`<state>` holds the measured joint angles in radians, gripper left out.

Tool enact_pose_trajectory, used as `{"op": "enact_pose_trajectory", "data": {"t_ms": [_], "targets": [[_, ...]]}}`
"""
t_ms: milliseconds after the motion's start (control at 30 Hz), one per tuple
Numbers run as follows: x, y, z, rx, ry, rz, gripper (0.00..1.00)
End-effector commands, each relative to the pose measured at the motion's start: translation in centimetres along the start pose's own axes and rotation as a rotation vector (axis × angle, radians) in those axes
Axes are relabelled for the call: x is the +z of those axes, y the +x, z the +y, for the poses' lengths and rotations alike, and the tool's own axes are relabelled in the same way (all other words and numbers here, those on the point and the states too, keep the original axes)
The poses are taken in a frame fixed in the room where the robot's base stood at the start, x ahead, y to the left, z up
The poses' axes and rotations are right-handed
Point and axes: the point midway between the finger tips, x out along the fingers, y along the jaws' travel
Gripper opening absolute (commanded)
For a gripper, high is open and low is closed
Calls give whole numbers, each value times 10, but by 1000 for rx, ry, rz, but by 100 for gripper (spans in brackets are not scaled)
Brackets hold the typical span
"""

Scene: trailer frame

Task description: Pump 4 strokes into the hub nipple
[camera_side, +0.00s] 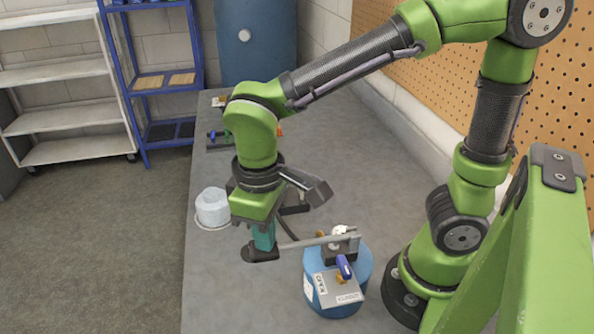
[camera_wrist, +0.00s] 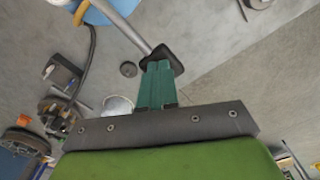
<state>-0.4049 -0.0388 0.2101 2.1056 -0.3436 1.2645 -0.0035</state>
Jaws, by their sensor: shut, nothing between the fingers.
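A blue grease pump (camera_side: 312,262) stands on the bench at lower right of centre in the side view. Its blue edge shows at the top of the wrist view (camera_wrist: 110,10). A grey lever (camera_side: 305,241) reaches left from its top and ends in a black pad (camera_side: 262,254). My gripper (camera_side: 264,246) has teal fingers pointing down, shut and empty. Their tips are at the black pad, which also shows in the wrist view (camera_wrist: 168,60); I cannot tell whether they touch it. A dark hose (camera_wrist: 91,55) runs from the pump. I cannot make out the hub nipple.
A pale cylinder (camera_side: 212,207) stands left of my gripper. Dark fixtures (camera_wrist: 58,112) lie at the left in the wrist view. A green frame (camera_side: 565,240) stands at the right. The bench (camera_side: 225,290) is bare at front left.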

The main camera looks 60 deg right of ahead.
Motion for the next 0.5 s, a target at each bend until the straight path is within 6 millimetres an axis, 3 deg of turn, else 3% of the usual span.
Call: {"op": "enact_pose_trajectory", "data": {"t_ms": [500], "targets": [[1,7,0,0,1,-4,0]]}}
